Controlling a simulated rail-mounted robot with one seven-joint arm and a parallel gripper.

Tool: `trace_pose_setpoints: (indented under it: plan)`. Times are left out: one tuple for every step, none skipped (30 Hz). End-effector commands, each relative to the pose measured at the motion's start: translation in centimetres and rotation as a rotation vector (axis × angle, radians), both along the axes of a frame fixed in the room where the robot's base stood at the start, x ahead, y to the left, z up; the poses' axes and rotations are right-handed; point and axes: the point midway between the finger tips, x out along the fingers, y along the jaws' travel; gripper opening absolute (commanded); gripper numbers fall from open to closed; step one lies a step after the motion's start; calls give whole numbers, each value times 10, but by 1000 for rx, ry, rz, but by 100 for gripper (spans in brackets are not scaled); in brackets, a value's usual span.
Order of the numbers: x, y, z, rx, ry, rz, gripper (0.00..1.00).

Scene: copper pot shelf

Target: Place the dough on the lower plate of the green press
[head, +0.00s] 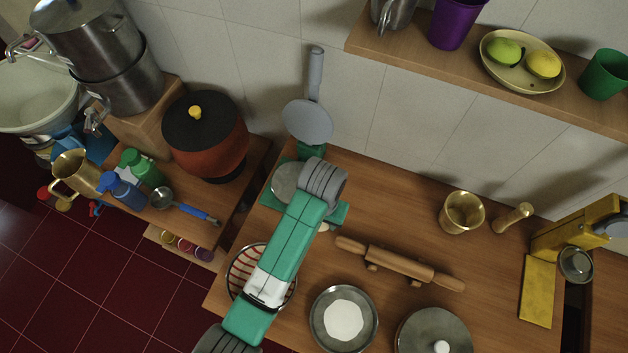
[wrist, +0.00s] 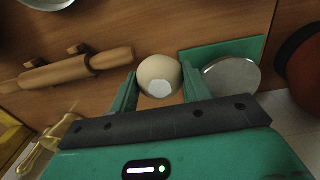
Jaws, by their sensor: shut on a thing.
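The dough (wrist: 160,72) is a pale cream ball between the two green fingers of my gripper (wrist: 160,80) in the wrist view. My gripper is shut on it. In the head view my arm hides most of the gripper. The green press stands near the wall in the head view, with its green base (head: 336,214) partly behind my arm. Its upper plate (head: 307,122), a grey disc with a handle, is swung up. Its round metal lower plate (head: 286,183) is bare where visible. In the wrist view the lower plate (wrist: 232,77) is just right of the dough.
A rolling pin (head: 400,262) lies right of the press. A bowl of white powder (head: 318,325) and a lidded pot (head: 434,335) stand at the front. A striped bowl (head: 238,283) is under my arm. A red-brown pot (head: 207,145) stands to the left.

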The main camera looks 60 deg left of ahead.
Motion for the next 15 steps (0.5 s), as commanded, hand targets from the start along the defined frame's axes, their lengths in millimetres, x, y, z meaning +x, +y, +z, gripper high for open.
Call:
trace_pose_setpoints:
  plan:
    - [-1,0,0,0,0,0,25]
    - [-1,1,0,0,0,0,25]
    - [-1,2,0,0,0,1,25]
    - [0,5,0,0,0,2,25]
    - [0,9,-1,0,0,3,25]
    - [0,18,-2,1,-1,4,25]
    - [1,27,-3,1,0,4,25]
    - [0,37,-4,1,1,6,25]
    - [1,50,-5,2,1,6,25]
    - [1,60,-6,3,0,6,25]
    - [2,69,-7,1,0,5,25]
    - [2,82,-9,2,1,6,25]
    - [3,92,-9,3,1,4,25]
    - [4,101,-10,2,0,4,25]
    - [3,113,-11,2,1,5,25]
